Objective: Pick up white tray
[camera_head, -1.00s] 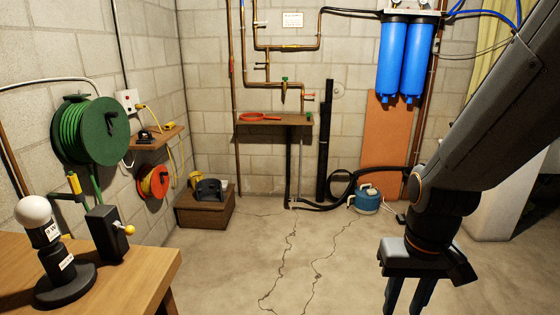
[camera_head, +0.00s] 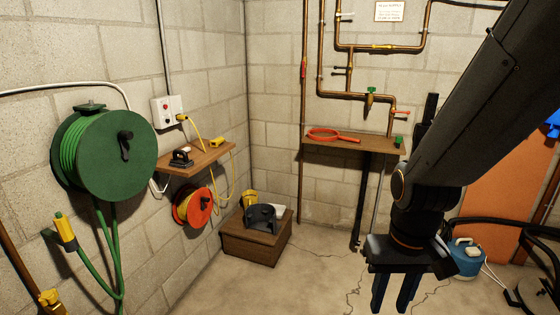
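A small white item (camera_head: 283,212), which may be the white tray, shows only in part on top of the brown wooden box (camera_head: 256,243) by the wall corner. A black object (camera_head: 260,217) in front hides most of it, so its shape is hard to tell. My gripper (camera_head: 393,297) hangs at the lower right, pointing down, fingers apart with nothing seen between them. It is well to the right of the box and nearer to me.
A yellow cup-like item (camera_head: 249,198) stands on the box too. A wooden wall shelf (camera_head: 195,160), an orange cable reel (camera_head: 192,207) and a green hose reel (camera_head: 118,155) are at left. A blue canister (camera_head: 467,257) stands at right. Floor before the box is clear.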

